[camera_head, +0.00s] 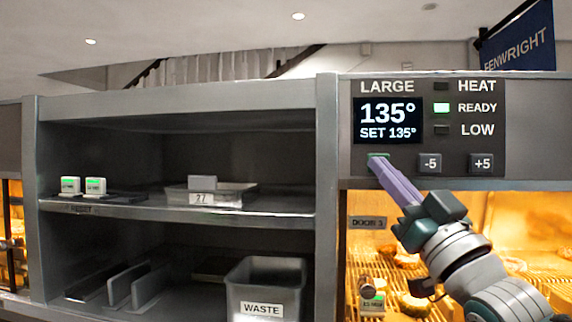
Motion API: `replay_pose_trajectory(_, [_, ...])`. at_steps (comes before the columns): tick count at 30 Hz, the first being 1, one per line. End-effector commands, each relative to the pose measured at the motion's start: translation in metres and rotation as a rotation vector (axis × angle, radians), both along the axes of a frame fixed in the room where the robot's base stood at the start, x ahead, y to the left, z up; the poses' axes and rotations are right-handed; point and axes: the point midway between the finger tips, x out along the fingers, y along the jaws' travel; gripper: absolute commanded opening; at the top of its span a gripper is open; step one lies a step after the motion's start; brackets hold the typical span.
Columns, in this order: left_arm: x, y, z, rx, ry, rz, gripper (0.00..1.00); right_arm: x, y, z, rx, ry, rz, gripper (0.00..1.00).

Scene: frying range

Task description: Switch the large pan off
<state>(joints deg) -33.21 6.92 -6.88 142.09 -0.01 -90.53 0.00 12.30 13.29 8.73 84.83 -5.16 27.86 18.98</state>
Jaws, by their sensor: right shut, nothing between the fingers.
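The control panel marked LARGE (429,95) is at the upper right. Its display (388,120) reads 135° and SET 135°, and the READY lamp (441,108) is lit green while the HEAT and LOW lamps are dark. A green-topped button (378,156) sits below the display, left of the -5 button (430,163) and the +5 button (482,163). My right gripper (382,164) is shut and empty, its fingertips at the green-topped button and covering its lower part. I cannot tell whether they touch it. My left gripper is not in view.
Below the panel is a lit warm compartment (530,230) with food on racks.

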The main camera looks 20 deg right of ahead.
Motion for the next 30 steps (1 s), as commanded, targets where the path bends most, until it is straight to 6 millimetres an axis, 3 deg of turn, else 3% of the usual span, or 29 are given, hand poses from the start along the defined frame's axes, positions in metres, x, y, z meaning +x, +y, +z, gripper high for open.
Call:
replay_pose_trajectory(7, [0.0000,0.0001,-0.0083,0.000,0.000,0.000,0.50,0.0070,-0.0043,-0.0010,0.000,0.000,0.000,0.00])
replay_pose_trajectory(30, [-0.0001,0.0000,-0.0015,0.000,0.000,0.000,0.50,-0.0005,0.0003,-0.0006,0.001,0.001,0.001,0.00])
